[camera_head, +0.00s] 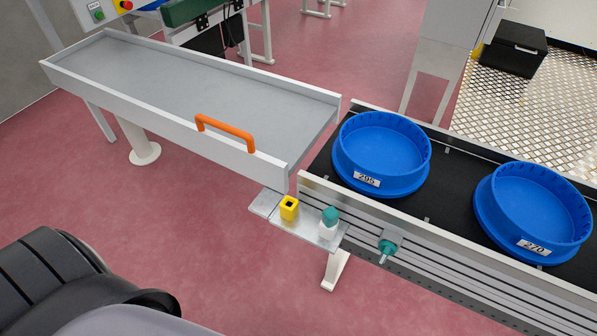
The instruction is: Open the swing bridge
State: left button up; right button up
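The swing bridge (190,84) is a long grey tray with white side walls, running from the upper left to the middle. An orange handle (225,132) is fixed on its near wall, close to its right end. That end lies beside the left end of the black conveyor (453,183), with a narrow gap visible between their near walls. A metal plate (268,203) at the joint carries a yellow block (289,207) with a square hole and a teal-topped knob (330,217). Neither gripper is in view, and nothing holds the handle.
Two blue round trays, labelled 295 (381,150) and 270 (533,208), stand on the conveyor. A teal knob (387,250) sticks out of the conveyor's near side. The red floor (215,235) in front of the bridge is clear. A black box (514,48) stands far right.

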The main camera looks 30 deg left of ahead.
aim_at(257, 124)
jog(key=u, duration=1.8)
